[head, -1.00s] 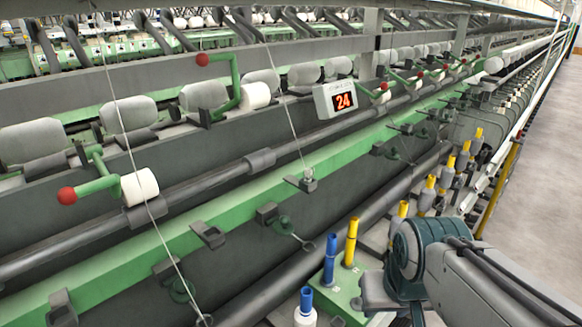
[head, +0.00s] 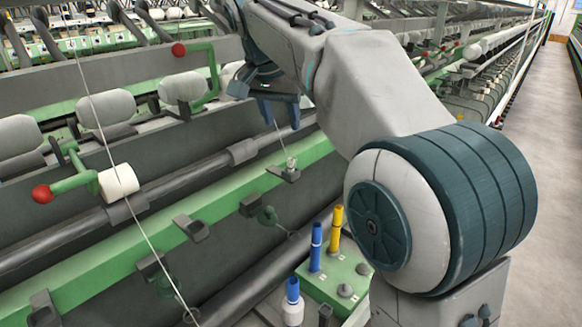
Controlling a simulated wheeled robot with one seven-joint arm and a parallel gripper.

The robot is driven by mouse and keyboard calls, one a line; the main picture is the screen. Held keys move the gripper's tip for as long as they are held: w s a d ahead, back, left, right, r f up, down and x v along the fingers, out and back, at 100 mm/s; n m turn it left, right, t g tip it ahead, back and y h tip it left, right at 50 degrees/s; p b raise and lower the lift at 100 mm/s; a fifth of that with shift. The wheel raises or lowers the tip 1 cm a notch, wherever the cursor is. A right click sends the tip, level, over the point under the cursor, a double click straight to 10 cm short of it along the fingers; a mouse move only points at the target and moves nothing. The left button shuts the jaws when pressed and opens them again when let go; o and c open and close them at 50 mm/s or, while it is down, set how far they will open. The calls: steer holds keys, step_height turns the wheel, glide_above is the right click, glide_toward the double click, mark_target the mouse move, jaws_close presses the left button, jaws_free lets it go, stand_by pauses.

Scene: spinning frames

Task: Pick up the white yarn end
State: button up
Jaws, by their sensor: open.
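A thin white yarn (head: 277,127) runs up from a small metal guide (head: 290,172) on the green rail and passes out of sight behind my gripper. A second white yarn (head: 138,207) slants down the left side, past a white roller, towards the lower edge. I cannot make out a loose yarn end for certain. My gripper (head: 280,117) is open and points down above the guide. The upper yarn shows between its two dark blue fingers in this view. I cannot tell whether they touch it.
A red-knobbed green arm with a white roller (head: 118,183) stands at left. Blue (head: 316,247) and yellow (head: 337,229) bobbin tubes stand below on a green block. Grey drums line the machine. The aisle (head: 535,130) at right is clear.

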glide_above(290, 160)
steer(key=s, duration=0.2)
step_height(290, 160, down, 7)
steer(key=x, duration=0.2)
steer(key=p+x, duration=0.1)
steer(key=a+x, duration=0.1)
steer(key=x, duration=0.1)
steer(key=shift+w+f, duration=0.1)
steer(key=shift+f, duration=0.35)
steer(key=shift+c, duration=0.3)
steer(key=c, duration=0.7)
